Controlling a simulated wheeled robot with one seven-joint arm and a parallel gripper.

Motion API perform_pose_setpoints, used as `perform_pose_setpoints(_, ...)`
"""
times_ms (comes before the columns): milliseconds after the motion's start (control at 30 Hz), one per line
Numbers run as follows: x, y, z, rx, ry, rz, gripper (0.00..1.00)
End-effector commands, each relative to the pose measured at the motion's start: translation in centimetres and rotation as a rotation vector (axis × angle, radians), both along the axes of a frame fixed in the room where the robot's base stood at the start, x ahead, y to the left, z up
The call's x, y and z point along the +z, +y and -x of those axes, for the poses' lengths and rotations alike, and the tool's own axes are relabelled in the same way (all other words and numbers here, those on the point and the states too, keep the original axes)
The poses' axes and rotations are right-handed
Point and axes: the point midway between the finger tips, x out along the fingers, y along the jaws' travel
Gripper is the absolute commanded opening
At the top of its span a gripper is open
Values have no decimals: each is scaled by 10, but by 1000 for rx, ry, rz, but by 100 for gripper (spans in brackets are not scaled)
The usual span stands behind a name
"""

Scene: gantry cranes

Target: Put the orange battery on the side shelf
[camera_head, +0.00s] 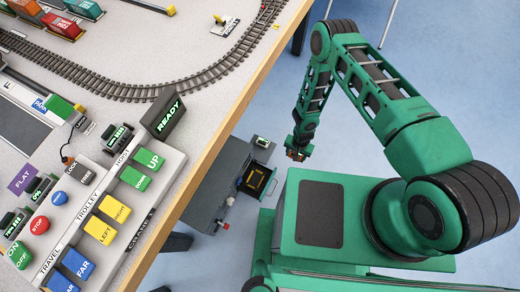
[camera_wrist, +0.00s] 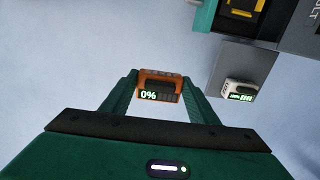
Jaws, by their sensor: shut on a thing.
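My gripper (camera_wrist: 159,88) is shut on the orange battery (camera_wrist: 160,76), whose display reads 0%. The battery is between the two green fingers, above the pale blue floor. In the head view my gripper (camera_head: 298,150) hangs to the right of the grey side shelf (camera_head: 229,158), with a speck of the orange battery (camera_head: 295,156) showing. In the wrist view the side shelf (camera_wrist: 226,62) is above and right of the battery, apart from it. A white battery (camera_wrist: 239,90) reading 100% lies on it near the edge.
A black bay with a yellow outline (camera_head: 257,179) is set beside the shelf surface. The table (camera_head: 231,99) with rails, a READY sign and a button panel fills the left. Blue floor (camera_head: 270,120) is clear around my gripper.

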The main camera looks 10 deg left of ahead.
Motion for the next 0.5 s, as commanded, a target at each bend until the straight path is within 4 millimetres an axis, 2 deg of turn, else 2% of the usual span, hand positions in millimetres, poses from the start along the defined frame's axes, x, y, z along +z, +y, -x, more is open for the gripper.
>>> perform_pose_setpoints(33,-11,-1,16,0,4,0,23)
perform_pose_setpoints(200,-31,-2,43,-3,0,-3,23)
perform_pose_setpoints(367,-35,10,45,-3,-3,-6,23)
perform_pose_setpoints(500,-35,38,35,-1,-4,-7,23)
